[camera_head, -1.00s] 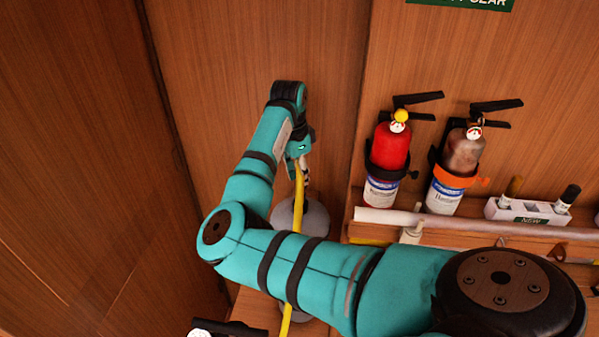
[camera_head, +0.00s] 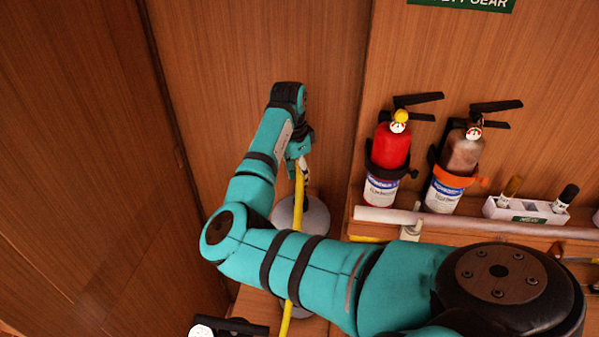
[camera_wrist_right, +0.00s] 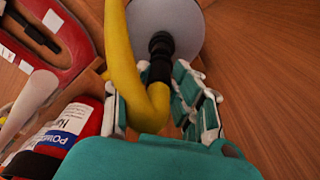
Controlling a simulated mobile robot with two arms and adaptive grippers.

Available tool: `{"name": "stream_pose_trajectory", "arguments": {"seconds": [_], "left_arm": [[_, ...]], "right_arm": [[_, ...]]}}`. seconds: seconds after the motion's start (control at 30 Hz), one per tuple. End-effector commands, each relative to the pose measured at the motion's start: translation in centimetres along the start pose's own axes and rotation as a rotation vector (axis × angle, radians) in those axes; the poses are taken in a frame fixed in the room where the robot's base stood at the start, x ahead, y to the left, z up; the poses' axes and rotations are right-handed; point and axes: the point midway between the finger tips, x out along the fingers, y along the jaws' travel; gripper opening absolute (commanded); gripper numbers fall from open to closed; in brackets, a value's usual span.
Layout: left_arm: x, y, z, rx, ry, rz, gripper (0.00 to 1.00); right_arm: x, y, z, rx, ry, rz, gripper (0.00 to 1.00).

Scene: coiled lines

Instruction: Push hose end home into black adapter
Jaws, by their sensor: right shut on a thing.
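The yellow hose (camera_head: 298,200) hangs from my right gripper (camera_head: 302,172) in the head view and passes behind my right arm. In the right wrist view the hose (camera_wrist_right: 120,55) comes down from the top and bends back up between the fingers. There my right gripper (camera_wrist_right: 158,95) is shut on the hose end (camera_wrist_right: 156,98). The black adapter (camera_wrist_right: 160,45) stands in front of a grey round body (camera_wrist_right: 190,18), in line with the hose end. A dark part joins them visually; how deep the hose sits I cannot tell. My left gripper is not seen.
A red extinguisher (camera_head: 390,148) and a tarnished one (camera_head: 462,152) hang on the wall to the right. A white holder with markers (camera_head: 525,210) and a pale roll (camera_head: 450,222) lie along the ledge. A wooden wall (camera_head: 80,150) closes the left side.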

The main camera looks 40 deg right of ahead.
Motion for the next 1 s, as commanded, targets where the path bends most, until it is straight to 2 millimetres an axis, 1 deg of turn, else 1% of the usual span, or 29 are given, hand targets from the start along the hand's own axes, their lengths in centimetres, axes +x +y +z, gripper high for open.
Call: {"name": "stream_pose_trajectory", "arguments": {"seconds": [0.03,0.2,0.57,1.0], "left_arm": [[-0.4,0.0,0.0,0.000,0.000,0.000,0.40],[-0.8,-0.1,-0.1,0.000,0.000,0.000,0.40],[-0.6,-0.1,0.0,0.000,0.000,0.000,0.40],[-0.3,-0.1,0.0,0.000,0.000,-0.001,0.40]], "right_arm": [[-0.2,0.0,-0.1,0.000,0.001,0.000,0.00],[-0.1,0.0,-0.1,0.001,0.001,0.000,0.00],[0.1,0.0,0.0,0.000,0.001,0.000,0.00],[1.3,0.0,0.1,0.000,0.000,0.001,0.00]]}}
